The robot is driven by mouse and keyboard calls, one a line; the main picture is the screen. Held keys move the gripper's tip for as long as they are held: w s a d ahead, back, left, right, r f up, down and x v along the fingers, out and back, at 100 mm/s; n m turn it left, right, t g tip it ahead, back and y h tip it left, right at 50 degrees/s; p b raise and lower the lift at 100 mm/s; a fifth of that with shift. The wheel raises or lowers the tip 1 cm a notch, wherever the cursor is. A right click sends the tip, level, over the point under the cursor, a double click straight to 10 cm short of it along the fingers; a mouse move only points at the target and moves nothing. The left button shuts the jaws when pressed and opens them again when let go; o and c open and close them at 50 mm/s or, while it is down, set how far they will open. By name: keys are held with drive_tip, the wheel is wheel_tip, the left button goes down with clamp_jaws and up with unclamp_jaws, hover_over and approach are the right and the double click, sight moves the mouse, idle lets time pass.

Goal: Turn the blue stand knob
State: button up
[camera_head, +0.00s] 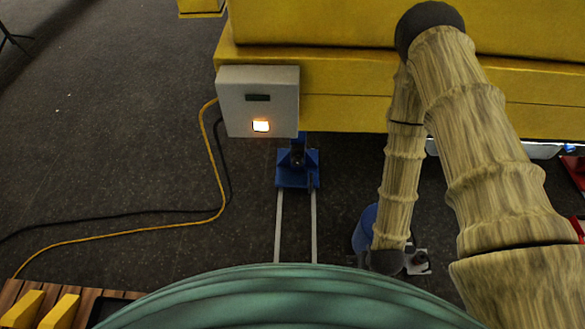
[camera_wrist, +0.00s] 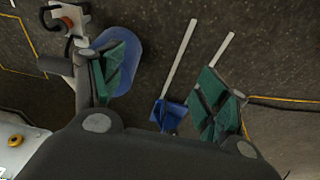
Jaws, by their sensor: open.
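A blue stand (camera_head: 297,172) sits on the floor under the edge of the yellow boom, with two pale rails running from it toward me. It also shows small in the wrist view (camera_wrist: 168,115), between my fingers but farther off. A knob on it cannot be made out clearly; a dark part shows at its top. My gripper (camera_wrist: 163,80) is open, its two green-padded fingers spread wide with nothing between them. A rounded blue object (camera_wrist: 118,52) lies partly behind the left finger; it also shows beside my wrist in the head view (camera_head: 364,230).
The yellow boom (camera_head: 345,112) spans the top right. A grey box with a lit window (camera_head: 258,100) hangs at its end, close above the blue stand. An orange cable (camera_head: 150,229) and a black cable cross the floor at left. A wooden pallet (camera_head: 20,290) is at bottom left.

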drive_tip(key=w+a+f+t+b, duration=0.35)
drive_tip(key=w+f+b, duration=0.35)
drive_tip(key=w+f, duration=0.55)
drive_tip(key=m+t+b, duration=0.1)
drive_tip(key=t+b, duration=1.1)
drive_tip(key=b, duration=1.4)
approach(298, 164)
drive_tip(key=w+b, duration=0.4)
drive_tip(key=w, duration=0.5)
drive_tip(key=shift+w, duration=0.2)
drive_tip(key=shift+w+a, duration=0.1)
drive_tip(key=shift+w, duration=0.35)
drive_tip(key=shift+m, duration=0.3)
drive_tip(key=c, duration=1)
